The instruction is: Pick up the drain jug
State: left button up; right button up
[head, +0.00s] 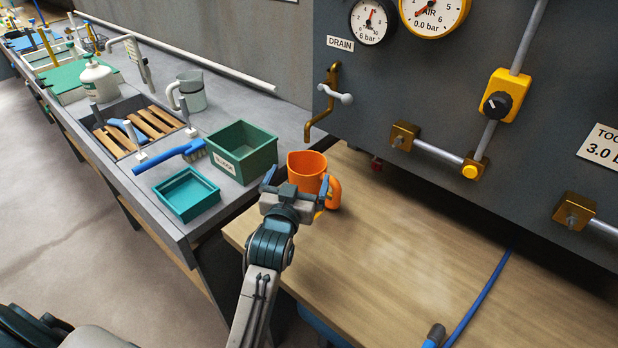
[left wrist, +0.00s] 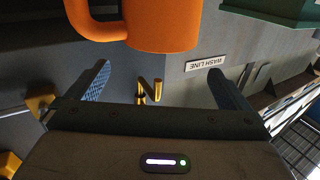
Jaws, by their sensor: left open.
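The orange drain jug (head: 305,170) stands on the wooden bench top near its left end, with its handle (head: 334,193) on the right side. My left gripper (head: 296,182) is open in front of the jug and partly covers its lower body. In the left wrist view the jug (left wrist: 165,25) fills the top, its handle (left wrist: 88,22) to the left. The open fingers (left wrist: 158,80) point towards it, with no part of the jug visibly between them. My right gripper is out of view.
A brass drain tap (head: 331,95) hangs from the grey panel (head: 430,90) behind the jug. A green bin (head: 241,150) and teal tray (head: 187,194) sit on the grey counter to the left.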

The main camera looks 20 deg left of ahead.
aim_at(302, 182)
pick_arm(q)
notch_tip(302, 182, down, 4)
jog(key=shift+w+r, duration=0.1)
jog(key=w, duration=0.3)
jog(key=shift+a+p, duration=0.2)
jog(key=shift+p, duration=0.15)
jog(key=w, duration=0.4)
jog(key=shift+w+a+p, duration=0.3)
jog(key=shift+p, duration=0.1)
jog(key=c, duration=1.1)
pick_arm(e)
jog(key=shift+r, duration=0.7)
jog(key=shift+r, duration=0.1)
